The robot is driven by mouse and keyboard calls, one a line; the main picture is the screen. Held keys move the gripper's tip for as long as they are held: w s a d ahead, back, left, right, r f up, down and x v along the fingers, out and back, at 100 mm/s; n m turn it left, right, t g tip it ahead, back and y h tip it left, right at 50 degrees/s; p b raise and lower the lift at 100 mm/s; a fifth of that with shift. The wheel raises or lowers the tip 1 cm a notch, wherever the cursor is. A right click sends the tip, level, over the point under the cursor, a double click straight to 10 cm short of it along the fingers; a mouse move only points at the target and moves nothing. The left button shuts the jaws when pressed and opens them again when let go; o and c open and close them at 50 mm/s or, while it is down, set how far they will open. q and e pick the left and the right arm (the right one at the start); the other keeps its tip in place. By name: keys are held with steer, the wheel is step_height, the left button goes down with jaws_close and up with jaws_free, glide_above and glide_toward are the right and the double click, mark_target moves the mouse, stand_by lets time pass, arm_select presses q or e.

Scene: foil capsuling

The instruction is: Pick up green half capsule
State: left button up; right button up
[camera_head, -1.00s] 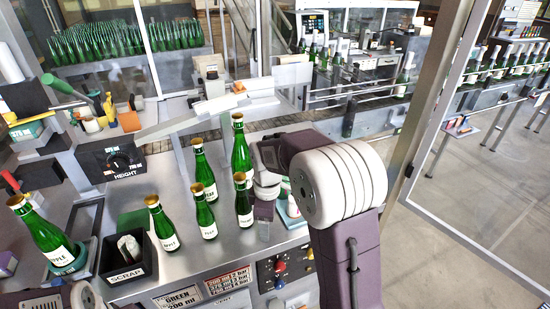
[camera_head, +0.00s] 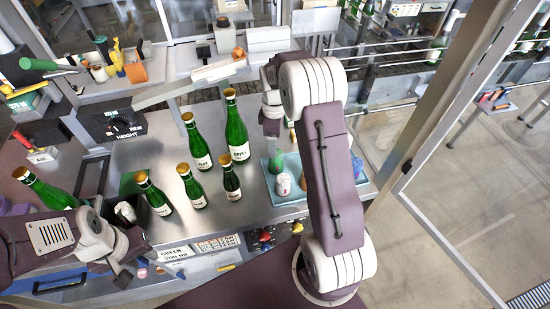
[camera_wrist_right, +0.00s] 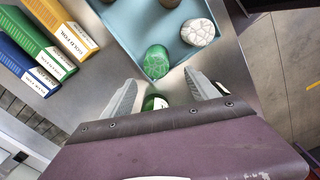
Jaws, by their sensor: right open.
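The green half capsule (camera_wrist_right: 157,62) lies in the blue tray near its corner in the right wrist view, with pale cracked lines on its surface. My right gripper (camera_wrist_right: 160,79) is open, its two fingers pointing toward the capsule, which lies just beyond the tips, not between them. Another green piece (camera_wrist_right: 153,103) shows between the fingers, mostly hidden by the gripper body; I cannot tell what it is. In the head view my right arm hides much of the tray (camera_head: 318,202). My left gripper (camera_head: 122,277) is low at the left; its jaws are unclear.
A pale half capsule (camera_wrist_right: 198,32) lies beside the green one, with dark brown pieces (camera_wrist_right: 167,2) farther back. Yellow (camera_wrist_right: 62,28), green (camera_wrist_right: 38,45) and blue (camera_wrist_right: 25,62) foil boxes stand left of the tray. Several green bottles (camera_head: 237,135) stand on the steel bench.

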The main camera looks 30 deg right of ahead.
steer(key=f+p, duration=0.1)
steer(key=f, duration=0.3)
steer(key=f+p, duration=0.1)
steer(key=f, duration=0.1)
steer(key=shift+d+f+p, duration=0.25)
steer(key=shift+f+p, duration=0.05)
steer(key=shift+f, duration=0.1)
steer(key=shift+w+d+f, duration=0.2)
steer(key=shift+d+f, duration=0.05)
steer(key=shift+f, duration=0.05)
arm_select(q)
step_height(320, 180, up, 3)
steer(key=shift+w+d+f, duration=0.1)
steer(key=shift+d, duration=0.05)
arm_select(e)
steer(key=shift+s+a+r, duration=0.15)
steer(key=c, duration=0.9)
